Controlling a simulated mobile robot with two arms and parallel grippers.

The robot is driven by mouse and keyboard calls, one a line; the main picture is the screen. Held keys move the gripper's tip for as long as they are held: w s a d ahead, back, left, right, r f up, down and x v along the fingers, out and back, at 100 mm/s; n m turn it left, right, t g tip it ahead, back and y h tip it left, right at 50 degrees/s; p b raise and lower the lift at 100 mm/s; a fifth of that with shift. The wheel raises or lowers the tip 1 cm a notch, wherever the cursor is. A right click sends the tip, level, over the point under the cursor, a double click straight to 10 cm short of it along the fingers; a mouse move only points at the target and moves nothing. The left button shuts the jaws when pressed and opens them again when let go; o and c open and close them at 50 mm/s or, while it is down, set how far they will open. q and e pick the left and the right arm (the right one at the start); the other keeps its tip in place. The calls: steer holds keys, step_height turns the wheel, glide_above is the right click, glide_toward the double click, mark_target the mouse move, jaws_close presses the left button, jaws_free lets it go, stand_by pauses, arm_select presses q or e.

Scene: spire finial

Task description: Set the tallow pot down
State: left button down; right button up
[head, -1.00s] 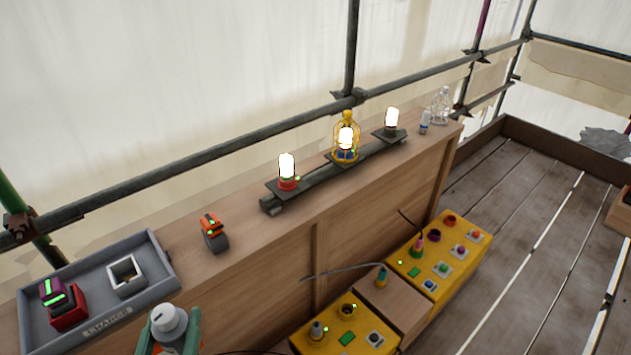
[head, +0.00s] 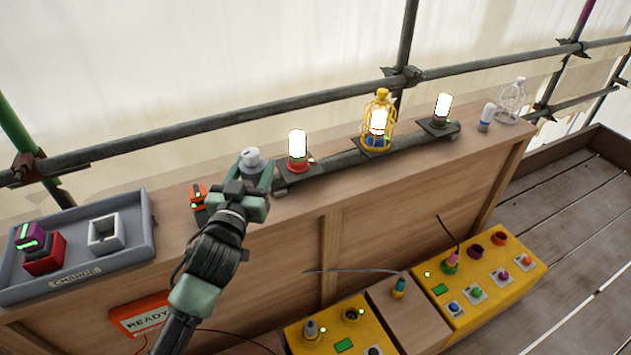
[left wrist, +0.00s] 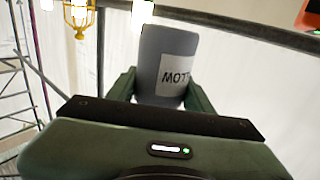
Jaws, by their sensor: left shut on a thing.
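The tallow pot (left wrist: 160,62) is a grey cylinder with a white label, partly readable and upside down in the left wrist view. In the head view its pale capped top (head: 251,158) shows above my left gripper (head: 250,178). My left gripper is shut on the pot, with a green finger on either side of it in the left wrist view. The pot is over or at the wooden ledge (head: 345,181), between the orange device and the red-based lamp. My right gripper is not in view.
A red-based lamp (head: 298,150) stands just right of the pot, with a yellow caged lamp (head: 378,122) and another lamp (head: 442,110) beyond. An orange device (head: 197,195) is close on the left. A grey charge tray (head: 142,250) lies farther left. A scaffold pipe (head: 240,116) runs behind.

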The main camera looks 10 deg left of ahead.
arm_select(q)
steer(key=w+a+r+y+b, duration=0.2)
steer(key=w+a+r+b, duration=0.1)
steer(key=w+a+r, duration=0.5)
steer(key=shift+n, duration=0.4)
steer(key=shift+w+d+f+b, duration=0.2)
steer(key=shift+w+f+b, duration=0.1)
steer(key=shift+f, duration=3.35)
steer(key=shift+w+d+f+b, duration=0.2)
steer(key=shift+f+b, duration=0.15)
steer(key=shift+f, duration=3.25)
steer(key=shift+w+d+f+b, duration=0.2)
steer(key=shift+f+b, duration=0.1)
steer(key=shift+f, duration=3.35)
steer(key=shift+f, duration=0.2)
steer(key=c, duration=0.6)
jaws_free()
steer(key=shift+s, duration=0.1)
